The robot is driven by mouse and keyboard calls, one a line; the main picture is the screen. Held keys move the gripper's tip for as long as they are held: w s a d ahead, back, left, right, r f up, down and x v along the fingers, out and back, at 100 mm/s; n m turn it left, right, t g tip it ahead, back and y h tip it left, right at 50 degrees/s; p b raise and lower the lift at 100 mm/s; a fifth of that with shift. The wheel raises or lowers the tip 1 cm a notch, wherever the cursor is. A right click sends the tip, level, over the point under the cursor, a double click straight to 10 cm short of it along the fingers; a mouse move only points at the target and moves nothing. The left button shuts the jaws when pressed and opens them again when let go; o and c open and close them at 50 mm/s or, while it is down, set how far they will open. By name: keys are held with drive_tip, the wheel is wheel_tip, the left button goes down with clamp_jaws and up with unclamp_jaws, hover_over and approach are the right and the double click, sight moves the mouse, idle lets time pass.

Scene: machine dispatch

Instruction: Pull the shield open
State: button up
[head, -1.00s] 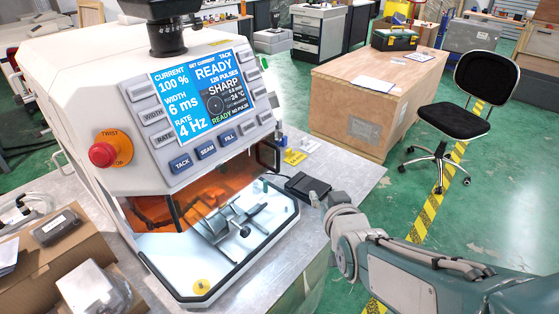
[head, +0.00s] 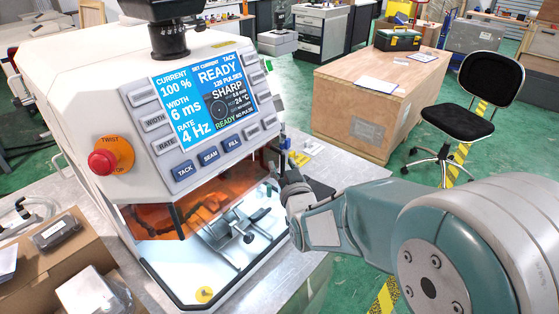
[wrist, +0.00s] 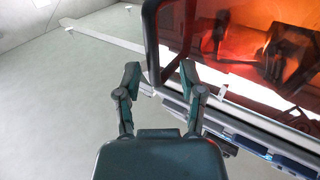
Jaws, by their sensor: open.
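The shield (head: 205,205) is an orange see-through panel in a dark frame, below the control panel on the front of the white machine. In the head view a lit gap shows beneath its lower edge, over the work area. The wrist view shows the shield (wrist: 235,45) at the upper right, with its dark rounded frame corner close to my gripper. My gripper (wrist: 160,77) is open. Its two fingers stand on either side of the frame corner in the picture; I cannot tell if they touch it. In the head view the fingers are not clearly seen beside the machine's right side.
A metal fixture (head: 235,235) stands on the bright floor inside the machine. A red stop knob (head: 103,161) sticks out at the front left. Cardboard boxes (head: 40,262) lie on the bench at left. A wooden crate (head: 340,122) and a black chair (head: 455,122) stand behind at right.

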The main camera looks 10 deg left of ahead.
drive_tip(key=shift+w, duration=1.05)
drive_tip(key=shift+a, duration=0.2)
drive_tip(key=shift+c, duration=0.3)
drive_tip(key=shift+a, duration=0.1)
drive_tip(key=c, duration=0.5)
clamp_jaws()
